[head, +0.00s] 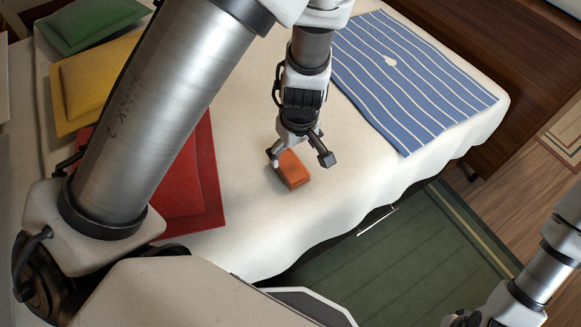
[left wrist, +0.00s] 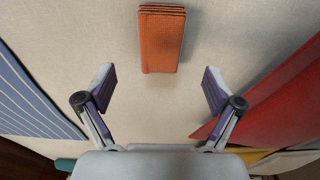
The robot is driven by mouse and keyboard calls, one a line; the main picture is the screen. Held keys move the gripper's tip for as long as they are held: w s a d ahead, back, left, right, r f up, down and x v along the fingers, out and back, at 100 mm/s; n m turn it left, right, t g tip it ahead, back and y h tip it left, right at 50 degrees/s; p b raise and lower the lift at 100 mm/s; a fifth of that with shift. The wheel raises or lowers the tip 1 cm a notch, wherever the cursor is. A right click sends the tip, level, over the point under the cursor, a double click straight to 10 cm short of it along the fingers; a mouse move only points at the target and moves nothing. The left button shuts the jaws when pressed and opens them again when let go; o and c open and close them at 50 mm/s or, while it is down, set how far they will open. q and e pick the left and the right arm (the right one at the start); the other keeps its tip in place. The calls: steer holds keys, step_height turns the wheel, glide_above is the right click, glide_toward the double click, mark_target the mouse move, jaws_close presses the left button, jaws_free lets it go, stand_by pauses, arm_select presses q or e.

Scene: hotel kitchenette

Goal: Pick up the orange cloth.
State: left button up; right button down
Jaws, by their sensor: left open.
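The orange cloth (head: 294,169) is folded into a small thick block and lies on the cream-covered table. My left gripper (head: 300,158) is over it, with its fingers spread open and empty. In the left wrist view the cloth (left wrist: 162,40) shows at the top centre, ahead of the two fingertips (left wrist: 160,78) and between their lines. The fingers do not touch it in that view. Part of the cloth is hidden behind a finger in the head view. Part of my right arm shows at the lower right of the head view; its fingertips are not seen.
A blue striped cloth (head: 408,75) lies at the right of the cream table cover (head: 245,130). Red (head: 208,185), yellow (head: 85,85) and green (head: 90,22) cloths or cushions lie to the left. A green rug (head: 400,255) is on the floor. The cover around the orange cloth is clear.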

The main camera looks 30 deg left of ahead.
mark_target(290, 164)
arm_select(q)
steer(key=f+b, duration=0.1)
steer(key=f, duration=0.1)
steer(key=a+f+b, duration=0.1)
steer(key=f, duration=0.2)
steer(key=f+b, duration=0.1)
steer(key=f, duration=0.1)
steer(key=shift+w+a+f, duration=0.15)
steer(key=shift+w+f, duration=0.2)
steer(key=shift+f, duration=0.05)
steer(key=shift+r, duration=0.1)
steer(key=c, duration=1.3)
steer(key=shift+c, duration=0.2)
